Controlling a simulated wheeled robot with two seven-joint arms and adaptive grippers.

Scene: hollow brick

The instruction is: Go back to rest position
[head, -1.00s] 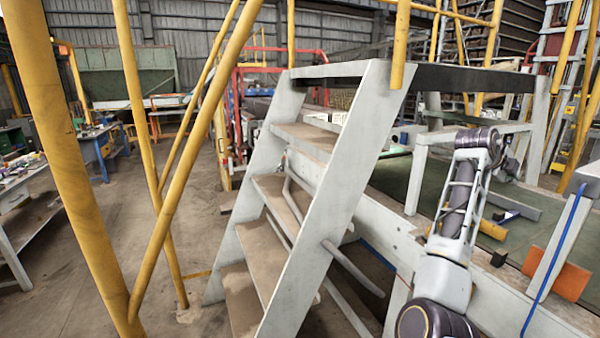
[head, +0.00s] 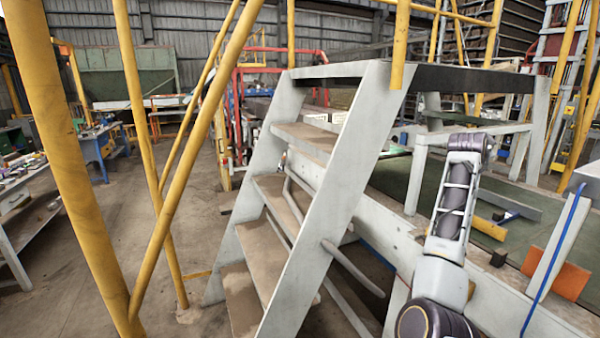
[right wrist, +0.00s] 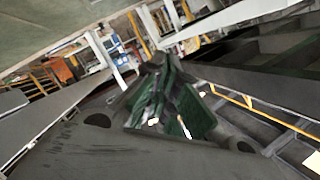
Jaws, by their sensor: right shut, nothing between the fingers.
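My right arm (head: 445,235) rises at the right of the head view, its upper joint raised nearly upright. Its gripper does not show in the head view. In the right wrist view my right gripper (right wrist: 172,112) is in the middle, its dark fingers with green pads together and nothing seen between them. My left arm and gripper are in neither view. No hollow brick can be made out.
Grey metal stairs (head: 320,190) with brown treads stand close in front. Yellow rails (head: 75,170) rise at the left. A raised platform (head: 510,235) with an orange plate (head: 567,279) lies at the right, behind my arm. Open floor (head: 140,220) lies left of the stairs.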

